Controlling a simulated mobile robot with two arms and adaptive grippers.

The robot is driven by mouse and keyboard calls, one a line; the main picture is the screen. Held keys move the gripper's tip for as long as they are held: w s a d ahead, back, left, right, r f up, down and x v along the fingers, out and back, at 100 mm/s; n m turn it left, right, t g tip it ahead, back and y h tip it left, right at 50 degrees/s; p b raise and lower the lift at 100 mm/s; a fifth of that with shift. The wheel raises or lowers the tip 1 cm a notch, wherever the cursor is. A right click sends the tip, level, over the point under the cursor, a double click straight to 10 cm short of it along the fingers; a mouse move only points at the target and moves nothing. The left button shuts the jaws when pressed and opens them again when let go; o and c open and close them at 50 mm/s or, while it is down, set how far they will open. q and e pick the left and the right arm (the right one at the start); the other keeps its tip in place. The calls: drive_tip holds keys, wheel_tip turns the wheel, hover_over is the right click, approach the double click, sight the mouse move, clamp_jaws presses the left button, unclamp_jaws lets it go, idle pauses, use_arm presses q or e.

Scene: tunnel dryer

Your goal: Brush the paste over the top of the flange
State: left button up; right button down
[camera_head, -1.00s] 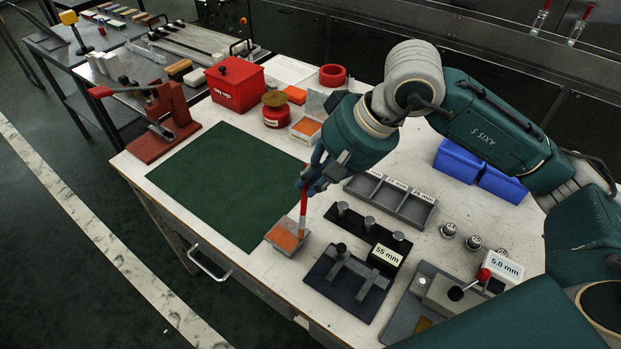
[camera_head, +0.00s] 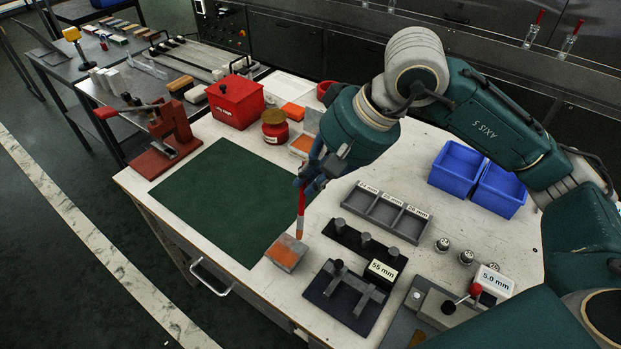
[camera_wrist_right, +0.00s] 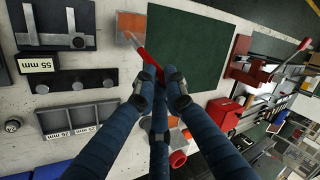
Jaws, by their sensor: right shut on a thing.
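The flange (camera_head: 285,256) looks like a small square grey block with an orange-brown top, on the table just right of the green mat. My right gripper (camera_head: 310,178) is shut on a brush with a red handle (camera_head: 301,205) and an orange tip, held nearly upright with the tip down. The tip is at the flange's far right edge; I cannot tell whether it touches. In the right wrist view, the brush (camera_wrist_right: 139,54) points at the flange (camera_wrist_right: 128,22) from the fingers (camera_wrist_right: 160,90). A red pot (camera_head: 275,128) with a brownish top stands behind. My left gripper is not in view.
The green mat (camera_head: 222,198) lies clear to the left. A black fixture (camera_head: 345,297) and the 55 mm block (camera_head: 381,272) stand close to the right of the flange. A grey divided tray (camera_head: 388,215) and blue bins (camera_head: 478,180) are farther right.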

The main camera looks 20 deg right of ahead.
drive_tip(key=shift+r+p, duration=0.5)
drive_tip(key=shift+r, duration=1)
